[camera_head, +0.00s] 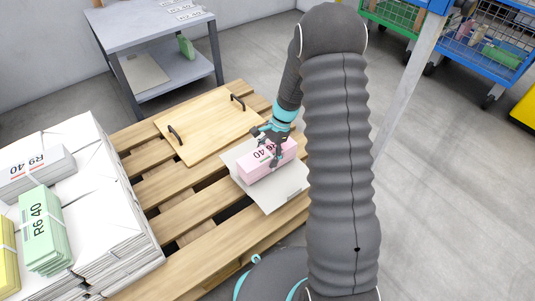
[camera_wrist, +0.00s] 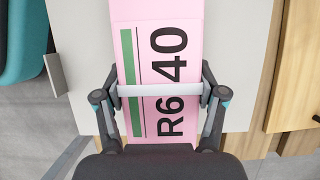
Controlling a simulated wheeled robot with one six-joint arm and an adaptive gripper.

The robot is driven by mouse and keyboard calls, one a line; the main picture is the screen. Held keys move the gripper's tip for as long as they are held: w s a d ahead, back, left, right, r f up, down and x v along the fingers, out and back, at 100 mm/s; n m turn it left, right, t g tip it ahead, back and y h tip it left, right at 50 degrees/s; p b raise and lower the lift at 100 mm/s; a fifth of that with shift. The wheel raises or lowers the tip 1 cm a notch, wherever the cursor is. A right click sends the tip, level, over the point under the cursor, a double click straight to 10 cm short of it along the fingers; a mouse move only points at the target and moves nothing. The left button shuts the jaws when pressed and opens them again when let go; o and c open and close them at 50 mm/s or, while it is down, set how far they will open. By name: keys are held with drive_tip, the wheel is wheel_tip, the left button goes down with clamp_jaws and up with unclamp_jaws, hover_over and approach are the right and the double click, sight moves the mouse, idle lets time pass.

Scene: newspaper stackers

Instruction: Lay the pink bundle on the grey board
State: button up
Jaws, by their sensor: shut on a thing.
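The pink bundle (camera_head: 262,163), printed "R6 40" and tied with a pale band, is over the grey board (camera_head: 283,193). My gripper (camera_head: 270,148) holds it from above. In the wrist view the fingers (camera_wrist: 160,90) are shut on both long sides of the pink bundle (camera_wrist: 155,50), near the band. The grey board (camera_wrist: 251,60) shows on both sides of the bundle, with a small upright lip (camera_wrist: 55,75) at its left edge. The bundle's underside is hidden, so I cannot tell whether it touches the board.
The board lies on a wooden pallet (camera_head: 190,212), beside a wooden panel (camera_head: 207,127) with two black handles. White paper stacks (camera_head: 105,205) carry a green bundle (camera_head: 43,230) and a grey one (camera_head: 35,174) at left. A grey table (camera_head: 150,30) stands behind; wheeled crates (camera_head: 490,45) stand back right.

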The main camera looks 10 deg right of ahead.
drive_tip(key=shift+f+b, duration=0.35)
drive_tip(key=shift+f, duration=0.15)
idle(0.6)
drive_tip(key=o, duration=1.9)
drive_tip(key=v, duration=1.2)
